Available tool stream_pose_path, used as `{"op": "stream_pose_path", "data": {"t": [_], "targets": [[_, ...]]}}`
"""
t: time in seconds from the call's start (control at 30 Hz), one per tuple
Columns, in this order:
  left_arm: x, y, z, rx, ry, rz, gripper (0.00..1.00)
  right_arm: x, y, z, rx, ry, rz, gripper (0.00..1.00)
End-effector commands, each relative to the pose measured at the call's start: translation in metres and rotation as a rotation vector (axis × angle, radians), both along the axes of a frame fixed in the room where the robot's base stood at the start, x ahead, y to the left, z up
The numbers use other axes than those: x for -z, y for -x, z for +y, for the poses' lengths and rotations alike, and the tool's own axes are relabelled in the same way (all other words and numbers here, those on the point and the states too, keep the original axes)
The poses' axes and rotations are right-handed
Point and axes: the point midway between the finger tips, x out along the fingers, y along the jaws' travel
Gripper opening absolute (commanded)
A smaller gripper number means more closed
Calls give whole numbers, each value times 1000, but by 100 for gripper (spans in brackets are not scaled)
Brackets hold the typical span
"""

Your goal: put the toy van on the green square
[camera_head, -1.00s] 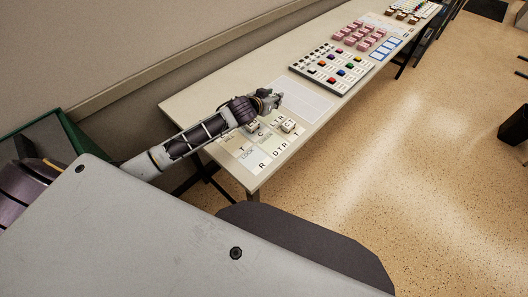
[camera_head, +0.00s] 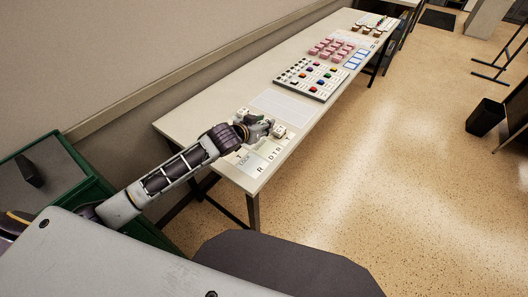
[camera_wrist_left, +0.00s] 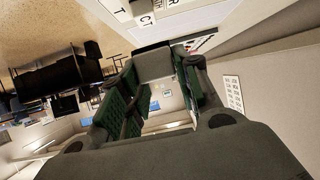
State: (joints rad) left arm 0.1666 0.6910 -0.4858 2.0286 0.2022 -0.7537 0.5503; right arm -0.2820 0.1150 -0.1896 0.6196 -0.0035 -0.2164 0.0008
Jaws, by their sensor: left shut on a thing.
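My left gripper (camera_head: 268,128) is above the near end of the long table, over the white letter cards and beside a small white block (camera_head: 280,131). In the left wrist view, a plain grey block-like thing (camera_wrist_left: 154,64) sits between the fingers of the left gripper, and they are shut on it. I cannot tell whether it is the toy van. I make out no toy van elsewhere. No separate green square can be told among the small coloured pieces. My right gripper is not in view.
The long table (camera_head: 185,122) runs away along the wall. It bears a board of coloured pieces (camera_head: 310,78), pink blocks (camera_head: 331,48) and blue-framed cards (camera_head: 357,59). A green cabinet (camera_head: 75,195) stands at the left. A black bin (camera_head: 485,117) stands on open floor at the right.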

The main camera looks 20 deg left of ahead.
Motion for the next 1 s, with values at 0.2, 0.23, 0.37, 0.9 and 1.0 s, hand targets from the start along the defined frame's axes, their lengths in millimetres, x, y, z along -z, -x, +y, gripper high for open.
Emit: {"op": "stream_pose_path", "data": {"t": [0.2,0.23,0.37,0.9,1.0], "targets": [[0,2,-3,28,1,0,10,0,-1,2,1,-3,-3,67],[0,3,-3,32,1,0,10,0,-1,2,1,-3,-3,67],[1,3,-3,44,0,1,10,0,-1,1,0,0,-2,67],[1,3,-3,62,0,1,10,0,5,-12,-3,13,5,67],[4,3,-3,61,-1,2,10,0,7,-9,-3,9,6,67]]}}
